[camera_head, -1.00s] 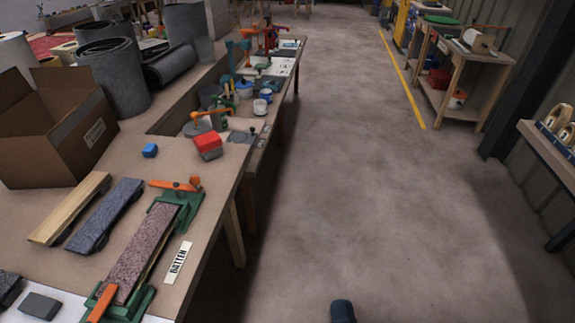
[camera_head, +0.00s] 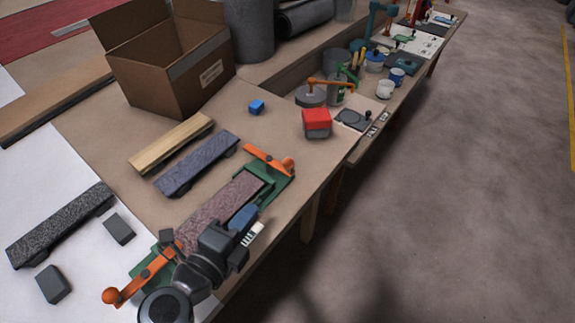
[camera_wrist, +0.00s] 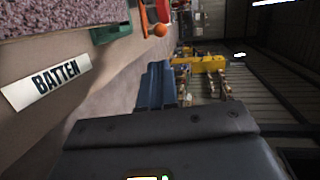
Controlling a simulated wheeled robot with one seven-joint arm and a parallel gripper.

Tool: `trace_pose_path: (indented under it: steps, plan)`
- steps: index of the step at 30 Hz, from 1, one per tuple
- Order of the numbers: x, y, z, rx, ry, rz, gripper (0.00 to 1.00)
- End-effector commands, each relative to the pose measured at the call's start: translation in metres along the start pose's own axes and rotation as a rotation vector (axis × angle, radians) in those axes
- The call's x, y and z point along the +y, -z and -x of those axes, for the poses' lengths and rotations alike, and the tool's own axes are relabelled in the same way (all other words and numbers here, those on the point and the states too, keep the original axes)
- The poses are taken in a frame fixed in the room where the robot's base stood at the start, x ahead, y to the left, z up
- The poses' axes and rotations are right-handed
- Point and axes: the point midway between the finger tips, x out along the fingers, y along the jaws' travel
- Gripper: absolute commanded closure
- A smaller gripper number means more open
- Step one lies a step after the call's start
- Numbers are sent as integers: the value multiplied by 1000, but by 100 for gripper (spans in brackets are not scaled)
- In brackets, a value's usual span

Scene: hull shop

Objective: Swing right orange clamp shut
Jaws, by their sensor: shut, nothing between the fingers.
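A reddish speckled strip (camera_head: 212,212) lies in a green fixture at the bench edge, with an orange clamp at each end. The right orange clamp (camera_head: 268,160) sits at the far end on a green base (camera_head: 272,187); its arm lies crosswise, pointing left, away from the strip. The near-left orange clamp (camera_head: 140,277) is partly hidden by my arm. My gripper (camera_head: 243,220) is shut and empty, with blue fingers beside the strip, apart from the right clamp.
A wooden strip (camera_head: 172,143) and a blue-grey strip (camera_head: 197,163) lie left of the fixture. Free floor lies right of the bench.

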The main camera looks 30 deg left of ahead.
Motion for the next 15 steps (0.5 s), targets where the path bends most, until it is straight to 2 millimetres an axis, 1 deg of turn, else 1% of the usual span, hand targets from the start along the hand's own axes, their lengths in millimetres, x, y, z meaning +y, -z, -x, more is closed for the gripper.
trace_pose_path:
  steps: [10, 13, 15]
  plan:
    - [0, -1, 0, 0, -3, -2, 100]
    - [0, -1, -4, 0, -2, -2, 100]
    - [0, -1, -10, 2, -2, -2, 100]
